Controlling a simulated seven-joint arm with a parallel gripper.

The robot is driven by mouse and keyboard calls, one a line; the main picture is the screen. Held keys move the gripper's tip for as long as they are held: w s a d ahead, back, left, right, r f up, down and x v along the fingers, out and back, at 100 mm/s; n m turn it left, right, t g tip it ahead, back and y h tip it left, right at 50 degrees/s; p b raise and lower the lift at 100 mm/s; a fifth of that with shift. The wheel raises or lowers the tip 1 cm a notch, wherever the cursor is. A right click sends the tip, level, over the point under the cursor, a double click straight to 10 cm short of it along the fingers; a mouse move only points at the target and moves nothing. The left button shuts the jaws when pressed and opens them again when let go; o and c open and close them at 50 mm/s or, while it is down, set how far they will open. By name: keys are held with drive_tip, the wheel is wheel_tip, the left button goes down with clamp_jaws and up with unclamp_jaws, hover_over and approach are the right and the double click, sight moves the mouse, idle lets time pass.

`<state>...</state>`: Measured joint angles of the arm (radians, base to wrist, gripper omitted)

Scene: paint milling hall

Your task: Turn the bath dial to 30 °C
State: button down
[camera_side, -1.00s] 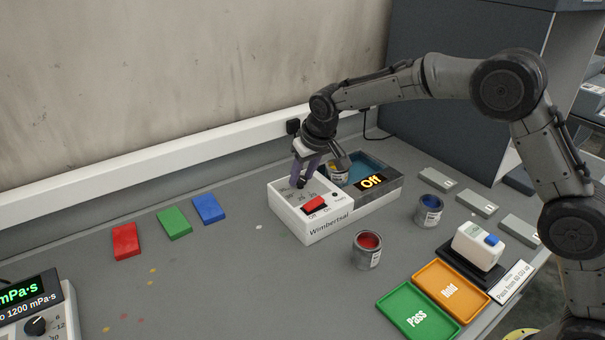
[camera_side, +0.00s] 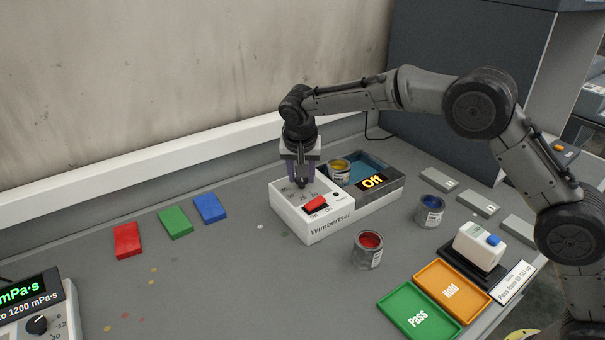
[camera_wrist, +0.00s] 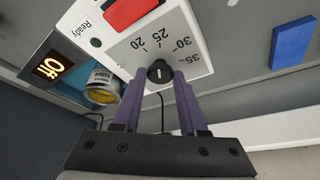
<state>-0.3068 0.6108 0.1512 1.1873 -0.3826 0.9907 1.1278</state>
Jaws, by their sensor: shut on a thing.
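The bath unit (camera_side: 330,228) is a white box marked "Wimbertsal" with a dark tank behind it. Its black dial (camera_wrist: 159,72) shows in the wrist view, with a white mark running upright in the picture, towards the 25. The printed scale around it reads 20, 25, 30 and 35. My gripper (camera_side: 301,185) points down over the box top and is shut on the dial; its purple fingers (camera_wrist: 158,92) stand on either side of it. In the side view the fingers hide the dial. The display (camera_side: 372,181) reads "Off".
A red rocker switch (camera_side: 316,202) sits in front of the dial. A yellow paint can (camera_side: 340,172) stands in the tank. Red (camera_side: 367,250) and blue (camera_side: 430,211) paint cans stand to the right. Coloured blocks (camera_side: 175,222) lie left on open table.

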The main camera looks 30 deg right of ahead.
drive_tip(key=m, duration=0.2)
drive_tip(key=m+g+h, duration=0.1)
drive_tip(key=m, duration=0.1)
drive_tip(key=shift+w+a+m, duration=0.15)
drive_tip(key=shift+m, duration=0.15)
drive_tip(key=shift+w+m+g+h, duration=0.15)
drive_tip(key=shift+m+g, duration=0.25)
drive_tip(key=shift+m, duration=0.5)
drive_tip(key=shift+s+m+g+h, duration=0.15)
drive_tip(key=shift+m+g, duration=0.25)
drive_tip(key=shift+m, duration=0.5)
drive_tip(key=shift+w, duration=0.1)
drive_tip(key=shift+c, duration=2.2)
unclamp_jaws()
drive_tip(key=v, duration=0.7)
drive_tip(key=shift+r, duration=0.25)
drive_tip(key=shift+a, duration=0.15)
